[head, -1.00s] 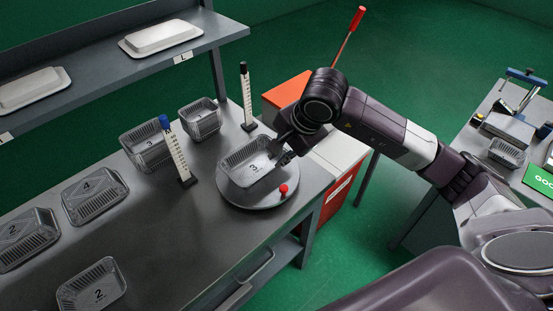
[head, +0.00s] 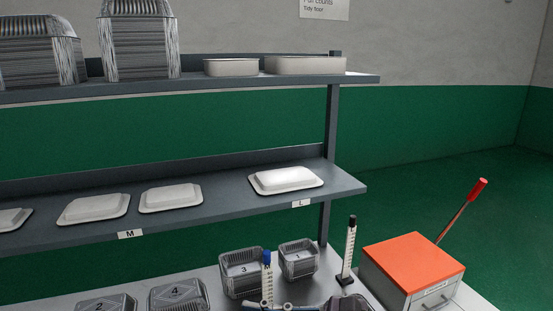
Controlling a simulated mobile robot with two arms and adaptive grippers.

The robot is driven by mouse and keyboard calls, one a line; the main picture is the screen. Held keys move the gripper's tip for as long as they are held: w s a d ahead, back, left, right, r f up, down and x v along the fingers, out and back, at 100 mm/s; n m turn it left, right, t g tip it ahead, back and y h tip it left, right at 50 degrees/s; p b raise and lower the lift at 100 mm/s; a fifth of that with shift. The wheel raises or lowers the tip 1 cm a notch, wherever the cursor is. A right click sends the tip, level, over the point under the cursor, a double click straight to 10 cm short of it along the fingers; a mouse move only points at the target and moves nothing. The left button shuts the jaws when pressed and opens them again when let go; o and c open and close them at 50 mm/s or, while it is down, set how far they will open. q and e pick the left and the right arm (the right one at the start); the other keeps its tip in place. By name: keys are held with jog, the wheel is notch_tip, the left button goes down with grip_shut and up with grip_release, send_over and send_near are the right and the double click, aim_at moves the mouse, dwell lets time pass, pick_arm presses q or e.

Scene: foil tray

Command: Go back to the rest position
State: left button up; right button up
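Neither of my grippers shows clearly in the head view. Small dark and pale parts sit at the bottom edge, in front of the blue-capped gauge; they may belong to a gripper, but I cannot tell which one or whether it is open. The foil tray marked 3 (head: 241,271) and the foil tray marked 1 (head: 298,259) stand on the bench at the bottom.
The blue-capped gauge (head: 267,275) and the black-capped gauge (head: 349,252) stand upright on the bench. Trays marked 2 (head: 104,304) and 4 (head: 178,294) are partly cut off. White lids (head: 287,179) lie on the middle shelf. An orange-topped cabinet (head: 413,262) stands right.

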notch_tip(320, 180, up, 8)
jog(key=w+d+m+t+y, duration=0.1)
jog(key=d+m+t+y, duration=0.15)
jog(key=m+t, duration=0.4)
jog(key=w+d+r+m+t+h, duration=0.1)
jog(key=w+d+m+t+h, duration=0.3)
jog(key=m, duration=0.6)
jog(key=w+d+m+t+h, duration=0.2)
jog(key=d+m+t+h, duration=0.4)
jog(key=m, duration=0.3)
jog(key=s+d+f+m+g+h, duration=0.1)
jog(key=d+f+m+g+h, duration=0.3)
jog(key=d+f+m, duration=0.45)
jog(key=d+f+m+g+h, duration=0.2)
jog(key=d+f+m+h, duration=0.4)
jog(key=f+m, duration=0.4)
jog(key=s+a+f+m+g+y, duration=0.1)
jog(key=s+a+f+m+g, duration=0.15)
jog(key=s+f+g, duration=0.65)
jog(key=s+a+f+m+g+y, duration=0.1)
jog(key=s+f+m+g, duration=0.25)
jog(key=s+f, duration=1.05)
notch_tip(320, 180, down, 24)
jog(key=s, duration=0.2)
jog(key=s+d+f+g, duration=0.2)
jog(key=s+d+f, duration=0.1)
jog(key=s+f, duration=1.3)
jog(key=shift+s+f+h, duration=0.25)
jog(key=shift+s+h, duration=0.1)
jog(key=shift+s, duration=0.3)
